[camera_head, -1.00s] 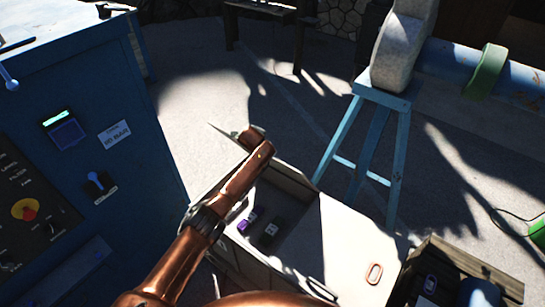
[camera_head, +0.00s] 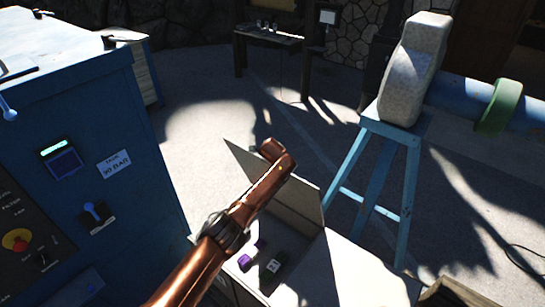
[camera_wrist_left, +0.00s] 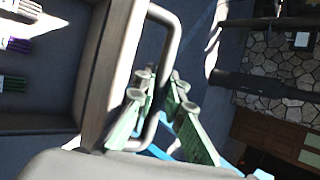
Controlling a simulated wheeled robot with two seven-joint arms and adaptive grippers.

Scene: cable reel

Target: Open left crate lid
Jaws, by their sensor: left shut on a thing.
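The left crate's lid (camera_head: 305,197) stands tilted up in the head view, with a pale pointed side piece (camera_head: 243,160) beside my copper arm. The crate's dark inside, with small purple and black items (camera_head: 272,267), shows below it. My left wrist lies over the lid and hides its fingers there. In the left wrist view, the green fingers of my left gripper (camera_wrist_left: 160,88) are closed around a grey metal bar handle (camera_wrist_left: 172,38). The handle is fixed at a wooden-looking edge (camera_wrist_left: 104,75). My right gripper is in neither view.
A blue control cabinet (camera_head: 90,130) stands close on the left. A light blue stool (camera_head: 385,170) bearing a grey stone-like block (camera_head: 415,65) stands just right of the lid. Another crate (camera_head: 465,292) is at the lower right. Open floor (camera_head: 210,105) lies behind.

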